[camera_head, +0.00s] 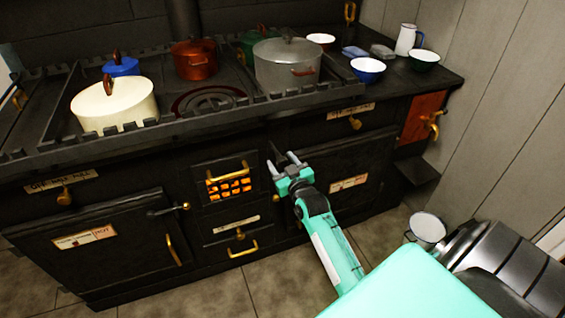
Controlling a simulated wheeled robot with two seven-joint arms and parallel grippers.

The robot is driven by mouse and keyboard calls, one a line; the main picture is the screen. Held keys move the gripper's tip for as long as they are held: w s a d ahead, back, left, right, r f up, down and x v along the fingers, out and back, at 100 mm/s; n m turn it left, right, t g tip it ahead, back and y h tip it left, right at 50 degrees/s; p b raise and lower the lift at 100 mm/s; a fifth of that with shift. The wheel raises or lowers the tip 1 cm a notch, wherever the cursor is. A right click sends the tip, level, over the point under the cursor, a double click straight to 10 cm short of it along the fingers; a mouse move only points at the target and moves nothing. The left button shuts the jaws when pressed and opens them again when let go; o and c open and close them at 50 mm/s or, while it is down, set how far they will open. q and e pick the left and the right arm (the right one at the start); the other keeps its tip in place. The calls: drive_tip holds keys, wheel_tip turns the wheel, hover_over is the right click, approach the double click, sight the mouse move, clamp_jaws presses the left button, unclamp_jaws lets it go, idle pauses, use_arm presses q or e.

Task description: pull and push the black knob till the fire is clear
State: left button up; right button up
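The black stove (130,170) has a small barred fire door (229,188) with orange glow behind the bars and a brass handle (230,173). My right gripper (281,161), teal with grey fingers, is at the stove front just right of the fire door. Its fingers are apart. A narrow dark shape (276,150) shows by the fingertips; I cannot tell whether it is the black knob or whether the fingers touch it. Another dark knob-like end (160,212) sits on a rod left of the fire door. My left gripper is out of view.
Pots stand on the railed stove top, including a cream pot (115,107) and a grey pot (287,65). A brass handle (243,249) marks the drawer below the fire door. A white bucket (427,228) stands on the floor at right. Tiled floor (215,293) is clear in front.

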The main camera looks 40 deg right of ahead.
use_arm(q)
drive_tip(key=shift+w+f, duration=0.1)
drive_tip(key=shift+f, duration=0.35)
use_arm(e)
drive_tip(key=s+a, duration=0.2)
drive_tip(key=s, duration=1.1)
drive_tip(key=shift+s+a, duration=0.3)
